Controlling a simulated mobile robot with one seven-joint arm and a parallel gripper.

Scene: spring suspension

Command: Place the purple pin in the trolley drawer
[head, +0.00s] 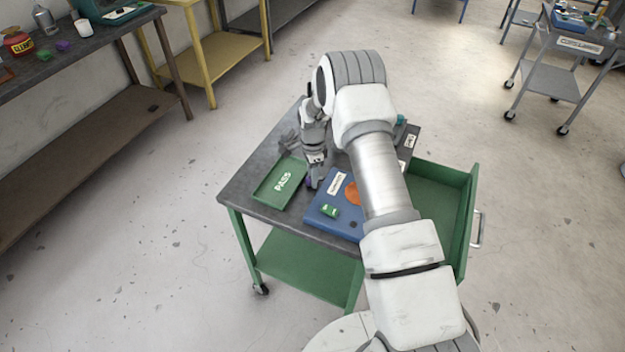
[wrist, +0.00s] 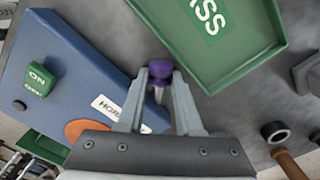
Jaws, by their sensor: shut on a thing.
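The purple pin (wrist: 161,69) is between the two fingertips of my gripper (wrist: 160,74) in the wrist view, with its purple head at the tips. Another purple part shows lower between the fingers. In the head view, my gripper (head: 314,182) is low over the trolley top, between the green PASS tray and the blue box, with a bit of purple at its tip. I cannot tell whether the pin touches the trolley top. The green trolley drawer (head: 470,212) is pulled open on the right. My arm hides part of it; its visible floor looks empty.
The green PASS tray (head: 262,196) lies left of my gripper. The blue box (head: 318,216), with a green ON switch (wrist: 38,82), lies beside it. A wooden-handled tool (wrist: 288,163) shows in the wrist view. A workbench (head: 85,48) stands left; floor around the trolley is clear.

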